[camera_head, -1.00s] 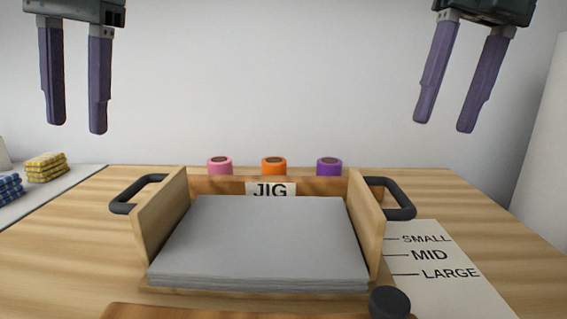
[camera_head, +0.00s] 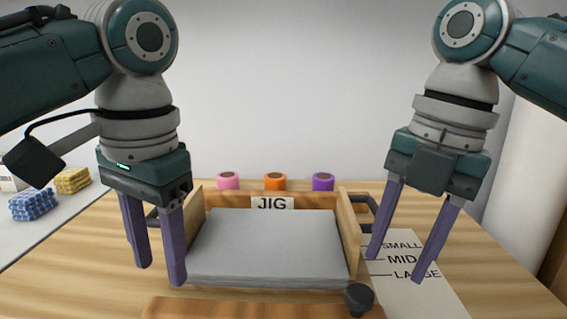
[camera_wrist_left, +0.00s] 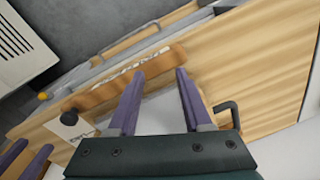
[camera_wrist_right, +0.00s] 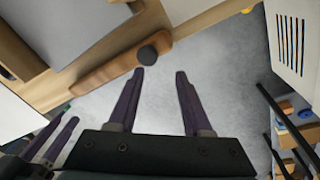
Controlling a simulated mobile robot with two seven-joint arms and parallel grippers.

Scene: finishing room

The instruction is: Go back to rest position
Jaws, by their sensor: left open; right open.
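My left gripper (camera_head: 159,280) is open and empty, pointing down in front of the left side of the wooden jig (camera_head: 196,206) in the head view. Its spread purple fingers also show in the left wrist view (camera_wrist_left: 155,82). My right gripper (camera_head: 396,268) is open and empty, pointing down in front of the size card on the right. Its fingers also show in the right wrist view (camera_wrist_right: 162,75). The jig holds a stack of grey sheets (camera_head: 265,245). The left gripper hides most of the jig's left handle.
The wooden table (camera_head: 75,255) carries pink (camera_head: 228,182), orange (camera_head: 275,182) and purple (camera_head: 322,182) rolls behind the jig. A white size card (camera_head: 420,285) lies right. A dark knob (camera_head: 359,298) is at the front. Blue (camera_head: 33,204) and yellow folded cloths (camera_head: 72,181) lie left.

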